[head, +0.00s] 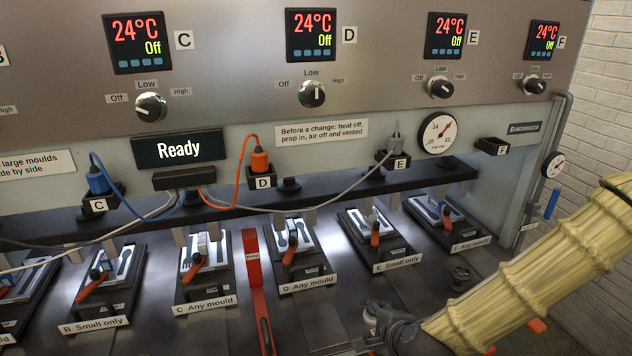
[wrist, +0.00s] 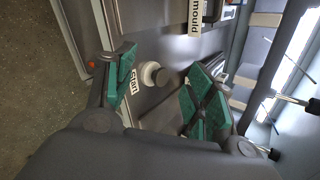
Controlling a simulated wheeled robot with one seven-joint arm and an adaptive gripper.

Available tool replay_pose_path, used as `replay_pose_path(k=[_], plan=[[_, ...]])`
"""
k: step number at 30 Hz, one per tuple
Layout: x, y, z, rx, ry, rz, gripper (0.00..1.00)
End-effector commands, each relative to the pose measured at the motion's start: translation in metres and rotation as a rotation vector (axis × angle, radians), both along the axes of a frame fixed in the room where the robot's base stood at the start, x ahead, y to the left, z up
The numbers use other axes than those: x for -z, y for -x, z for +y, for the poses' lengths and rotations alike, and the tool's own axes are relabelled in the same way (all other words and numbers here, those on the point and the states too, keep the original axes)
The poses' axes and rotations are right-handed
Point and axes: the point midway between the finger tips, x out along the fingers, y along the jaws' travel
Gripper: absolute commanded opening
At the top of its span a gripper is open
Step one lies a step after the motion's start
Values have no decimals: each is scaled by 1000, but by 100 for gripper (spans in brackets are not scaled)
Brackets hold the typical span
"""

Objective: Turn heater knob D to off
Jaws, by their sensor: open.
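Heater knob D (head: 312,94) is a black knob on the upper panel, with Off, Low and High marked around it. Its white pointer stands upright, toward Low. Display D (head: 311,35) above it reads 24°C and Off. My gripper (head: 376,316) is at the bottom of the head view, low over the bench and well below knob D. In the wrist view my gripper (wrist: 163,90) is open, its green pads apart and empty. A round pale button (wrist: 154,74) beside a Start label shows between them. Knob D is not in the wrist view.
Knobs C (head: 151,106), E (head: 440,87) and F (head: 534,85) flank knob D. Below it hang the orange plug (head: 260,160) with its cable and a grey cable (head: 345,182). A red upright bar (head: 256,275) and several moulds with orange-handled clamps cover the bench.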

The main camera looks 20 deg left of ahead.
Motion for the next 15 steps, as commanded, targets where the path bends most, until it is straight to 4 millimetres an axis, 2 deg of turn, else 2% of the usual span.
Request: replay_pose_path(k=[1, 5, 6, 8, 9, 12, 15], plan=[[-43, -15, 17, 59, -101, -26, 54], [-152, -34, 50, 193, -376, -54, 54], [-187, -36, 58, 227, -464, -58, 54], [-239, -36, 68, 269, -594, -61, 54], [-272, -33, 74, 291, -679, -60, 54], [-345, -22, 83, 328, -866, -49, 54], [-400, -7, 87, 344, -1010, -31, 54]])
